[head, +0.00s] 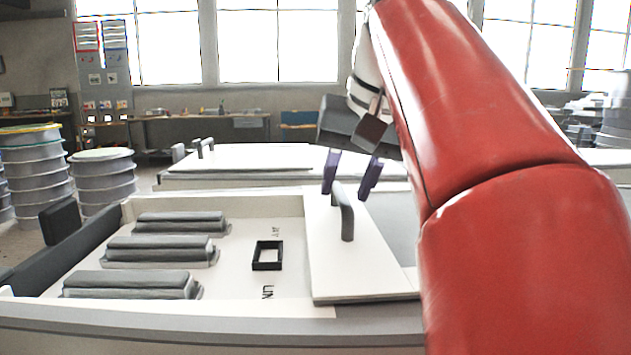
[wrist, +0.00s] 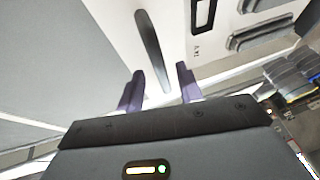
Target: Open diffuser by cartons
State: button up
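A white box-like mould (head: 230,310) fills the front of the head view. A flat white panel (head: 365,265) covers its right part and carries a grey bar handle (head: 347,218). Which unit is the diffuser is not clear; I see no cartons I can make out. My gripper (head: 351,173) has two purple fingers, apart and empty, just above and behind the handle in the head view. In the wrist view my gripper (wrist: 159,86) points toward the handle (wrist: 150,48), which shows between and beyond the fingertips; no contact is visible.
The open left part holds several grey ribbed blocks (head: 160,245) and a black square frame (head: 267,255). A second white unit (head: 240,178) with a handle (head: 204,147) stands behind. Grey drums (head: 104,180) stand at left. My red arm hides the right side.

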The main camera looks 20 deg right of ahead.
jog(key=p+v, duration=0.1)
jog(key=v, duration=0.6)
dwell(0.4)
